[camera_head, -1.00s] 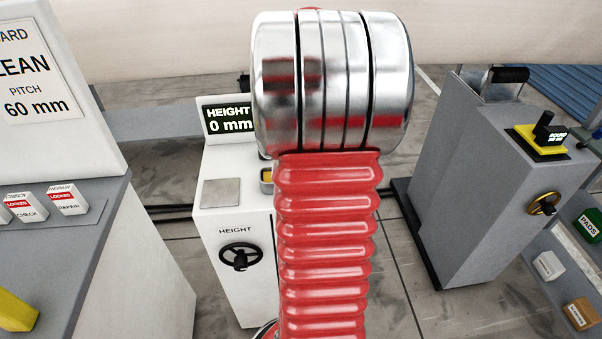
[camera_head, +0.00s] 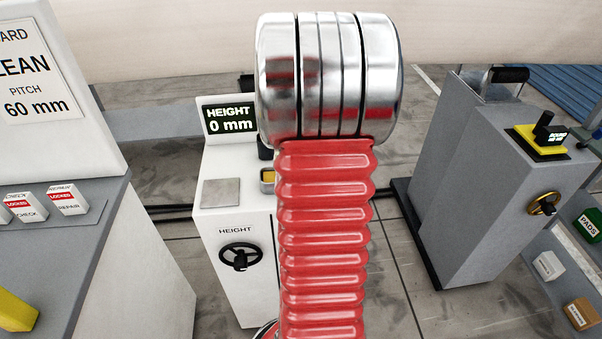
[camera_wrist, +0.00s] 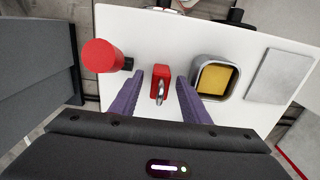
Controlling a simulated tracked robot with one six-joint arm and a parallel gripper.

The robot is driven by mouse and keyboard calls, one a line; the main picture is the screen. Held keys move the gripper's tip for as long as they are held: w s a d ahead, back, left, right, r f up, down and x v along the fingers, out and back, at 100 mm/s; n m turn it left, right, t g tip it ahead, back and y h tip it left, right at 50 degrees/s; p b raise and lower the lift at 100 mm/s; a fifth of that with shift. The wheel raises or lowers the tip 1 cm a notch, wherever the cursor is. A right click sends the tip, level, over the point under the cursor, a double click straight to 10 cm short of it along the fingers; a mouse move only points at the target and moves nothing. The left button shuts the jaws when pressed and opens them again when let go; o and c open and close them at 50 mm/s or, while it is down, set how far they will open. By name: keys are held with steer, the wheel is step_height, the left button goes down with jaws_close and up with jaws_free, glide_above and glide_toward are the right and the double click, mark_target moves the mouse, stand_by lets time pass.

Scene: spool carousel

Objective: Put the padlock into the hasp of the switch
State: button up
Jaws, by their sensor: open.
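In the wrist view, a small red padlock (camera_wrist: 159,74) with a silver shackle is on the white cabinet top (camera_wrist: 200,30). My gripper (camera_wrist: 160,82) is open, its purple fingers on either side of the padlock; I cannot tell whether they touch it. A round red knob (camera_wrist: 103,55) with a dark stem stands left of the padlock; I cannot tell whether it is the switch. No hasp is clearly made out. In the head view my arm hides the padlock, the knob and my gripper.
A metal-rimmed tray (camera_wrist: 233,66) with a yellow pad (camera_wrist: 217,79) sits just right of my gripper, with a grey plate (camera_wrist: 281,75) beyond. In the head view, a HEIGHT display (camera_head: 230,119) stands on the cabinet. Grey consoles stand left (camera_head: 100,220) and right (camera_head: 452,190).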

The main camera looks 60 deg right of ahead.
steer(key=shift+c, duration=0.2)
jaws_close()
stand_by(0.3)
step_height(320, 180, up, 10)
stand_by(0.7)
stand_by(0.8)
